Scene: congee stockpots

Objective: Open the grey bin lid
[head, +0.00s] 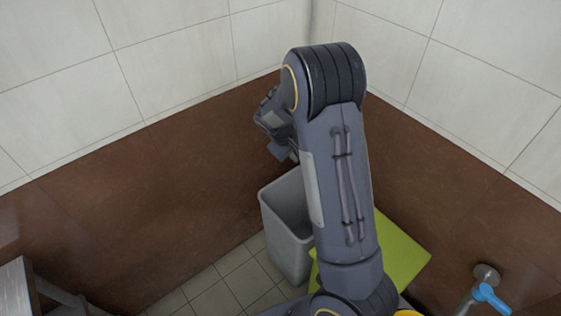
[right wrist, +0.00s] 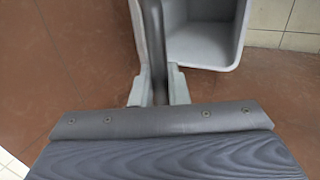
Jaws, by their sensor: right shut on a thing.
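The grey bin (head: 283,243) stands on the tiled floor in the corner. Its top is open on the side I can see, and its inside shows in both views. In the right wrist view the bin (right wrist: 205,52) is just beyond my fingers. My right gripper (right wrist: 157,88) is shut on a grey panel, the bin lid (right wrist: 152,35), seen nearly edge-on and raised beside the bin's opening. In the head view my right gripper (head: 282,151) is above the bin's rear left side, and my arm hides part of the bin. My left gripper is not in view.
A yellow-green panel (head: 402,250) is right of the bin, partly behind my arm. A tap with a blue handle (head: 490,296) is at lower right. Brown and white tiled walls close in behind the bin. Floor to the bin's left is clear.

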